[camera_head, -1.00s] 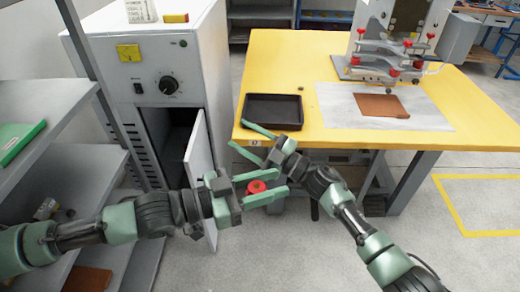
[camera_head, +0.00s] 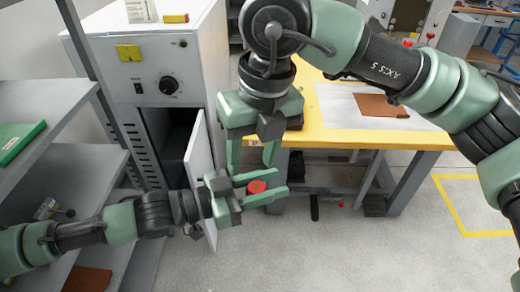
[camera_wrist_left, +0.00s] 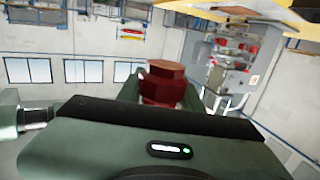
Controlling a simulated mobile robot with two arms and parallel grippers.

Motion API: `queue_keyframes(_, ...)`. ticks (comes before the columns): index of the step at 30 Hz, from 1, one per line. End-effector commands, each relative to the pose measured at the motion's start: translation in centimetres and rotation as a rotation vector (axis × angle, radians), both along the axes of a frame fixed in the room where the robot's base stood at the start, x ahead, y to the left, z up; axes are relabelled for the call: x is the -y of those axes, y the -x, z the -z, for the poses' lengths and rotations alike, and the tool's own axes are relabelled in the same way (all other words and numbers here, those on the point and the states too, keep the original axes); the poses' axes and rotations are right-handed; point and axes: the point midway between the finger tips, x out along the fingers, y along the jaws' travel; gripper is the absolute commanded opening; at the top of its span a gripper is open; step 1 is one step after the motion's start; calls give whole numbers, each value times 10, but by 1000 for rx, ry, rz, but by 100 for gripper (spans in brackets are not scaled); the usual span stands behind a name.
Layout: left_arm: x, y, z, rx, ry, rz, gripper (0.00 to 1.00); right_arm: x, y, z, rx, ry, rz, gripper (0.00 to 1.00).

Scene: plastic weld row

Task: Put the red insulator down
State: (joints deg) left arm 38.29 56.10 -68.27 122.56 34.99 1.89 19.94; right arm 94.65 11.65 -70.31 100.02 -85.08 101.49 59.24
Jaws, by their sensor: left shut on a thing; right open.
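The red insulator (camera_head: 257,187) is a small red cylinder between the fingers of my left gripper (camera_head: 278,183), in front of the yellow table. It also shows in the left wrist view (camera_wrist_left: 165,85) as a stepped dark red piece held upright in that picture. My left gripper is shut on it, off the floor. My right gripper (camera_head: 252,163) points down just above the insulator. Its fingers are apart and hold nothing that I can see. I cannot tell whether they touch the insulator.
The yellow table (camera_head: 330,135) is partly hidden by my right arm, including the spot of the black tray. A brown sheet (camera_head: 382,105) lies on it. The grey cabinet (camera_head: 150,65) has its door (camera_head: 200,165) open near my left gripper. Grey shelves (camera_head: 60,125) stand at left.

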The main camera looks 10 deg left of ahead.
Motion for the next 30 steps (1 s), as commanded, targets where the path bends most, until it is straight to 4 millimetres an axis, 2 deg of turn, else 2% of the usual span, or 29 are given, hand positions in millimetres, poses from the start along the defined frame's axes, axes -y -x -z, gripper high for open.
queue_keyframes(4, 0, 0, 0, 0, 1, 0, 0, 12, -5, -3, 66, 61, 17, 48)
queue_keyframes(8, 0, 0, 0, 0, 1, 0, 0, 13, -7, 7, 72, 67, 19, 48)
queue_keyframes(21, 0, 0, 0, 0, 1, 0, 0, 7, -17, 86, 68, 64, 18, 48)
queue_keyframes(24, 0, 0, 0, 0, 1, 0, 0, 6, -18, 98, 68, 64, 19, 48)
queue_keyframes(30, 0, 0, 0, 0, 1, 0, 0, 4, -20, 112, 69, 63, 19, 48)
